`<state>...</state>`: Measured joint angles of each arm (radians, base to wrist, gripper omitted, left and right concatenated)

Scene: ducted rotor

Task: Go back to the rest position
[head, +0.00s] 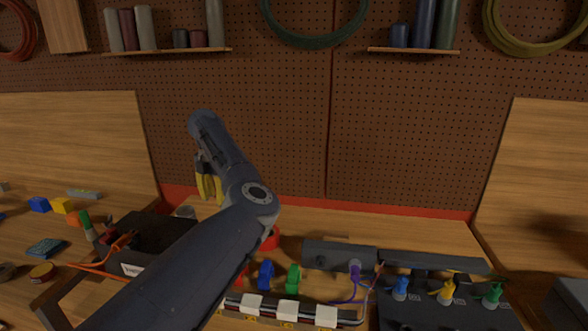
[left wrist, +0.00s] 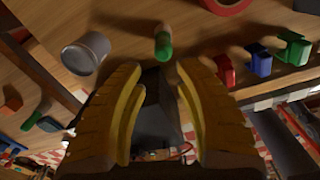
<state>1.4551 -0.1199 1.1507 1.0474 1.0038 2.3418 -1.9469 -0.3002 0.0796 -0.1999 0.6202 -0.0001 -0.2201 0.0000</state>
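My left arm (head: 205,240) rises from the bottom of the head view and bends at a joint. My left gripper (head: 209,188) hangs at its end, with yellow fingers pointing down above the bench. In the left wrist view the two yellow fingers of the left gripper (left wrist: 160,72) are apart, with nothing held between them. A dark box shows beyond them in that view. My right gripper is in neither view.
A black bin (head: 150,228) stands left of my arm. Red, blue (head: 265,274) and green (head: 293,277) pieces stand behind a rail with white blocks (head: 288,310). Coloured plugs sit on a dark panel (head: 420,312) at right. A metal cup (left wrist: 86,53) and green-tipped cylinder (left wrist: 163,44) show in the left wrist view.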

